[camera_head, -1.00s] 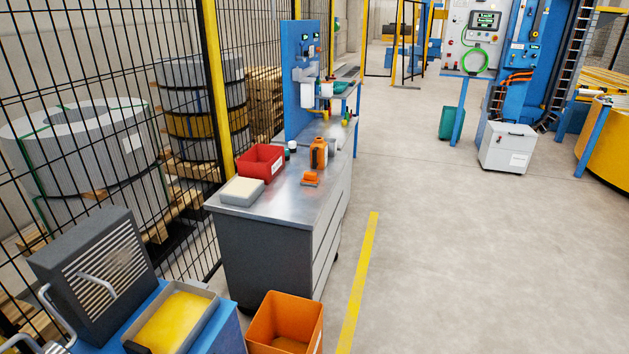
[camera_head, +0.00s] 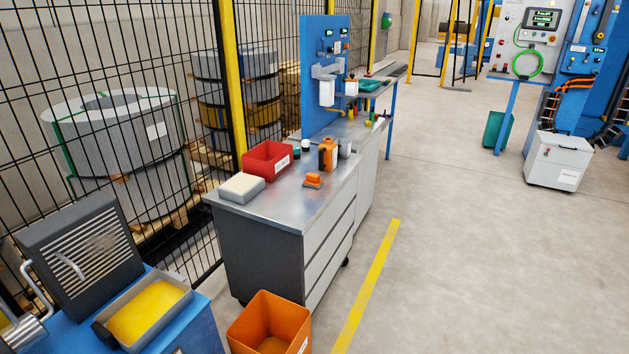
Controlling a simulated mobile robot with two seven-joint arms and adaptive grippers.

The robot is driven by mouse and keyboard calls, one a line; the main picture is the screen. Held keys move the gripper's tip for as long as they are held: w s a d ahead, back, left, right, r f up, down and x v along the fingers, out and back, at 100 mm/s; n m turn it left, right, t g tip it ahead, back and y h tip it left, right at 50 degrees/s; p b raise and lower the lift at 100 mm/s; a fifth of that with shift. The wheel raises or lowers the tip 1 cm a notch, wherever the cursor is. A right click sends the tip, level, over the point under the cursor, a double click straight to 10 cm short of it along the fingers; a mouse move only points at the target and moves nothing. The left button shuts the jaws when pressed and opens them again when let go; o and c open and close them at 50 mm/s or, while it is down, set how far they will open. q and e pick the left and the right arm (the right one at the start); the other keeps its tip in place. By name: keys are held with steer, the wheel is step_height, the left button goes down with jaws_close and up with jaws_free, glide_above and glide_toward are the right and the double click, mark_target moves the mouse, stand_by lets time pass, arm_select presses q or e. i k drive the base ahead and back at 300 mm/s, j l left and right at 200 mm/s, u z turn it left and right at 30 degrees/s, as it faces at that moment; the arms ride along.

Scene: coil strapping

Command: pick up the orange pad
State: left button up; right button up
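A small orange pad-like block (camera_head: 313,180) lies on the metal top of the grey drawer bench (camera_head: 285,212), near its right edge. It looks raised in the middle, and its exact shape is too small to tell. It stands clear of the things around it. An orange and dark upright item (camera_head: 327,155) is just behind it. Neither of my grippers shows in the head view.
A red bin (camera_head: 268,160) and a pale block (camera_head: 241,188) stand left on the bench. An orange bin (camera_head: 269,325) is on the floor in front. A yellow-filled tray (camera_head: 148,311) is at lower left. Floor right of the yellow line (camera_head: 367,285) is clear.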

mark_target(313, 181)
steer(key=i+l+u, duration=0.25)
steer(key=l, duration=0.4)
steer(key=i+l+u, duration=0.1)
steer(key=i+l, duration=0.15)
steer(key=i+l+u, duration=0.25)
steer(key=i+l, duration=0.2)
steer(key=l, duration=0.25)
steer(key=i+l+u, duration=0.15)
steer(key=i+l, duration=0.1)
steer(key=l, duration=0.1)
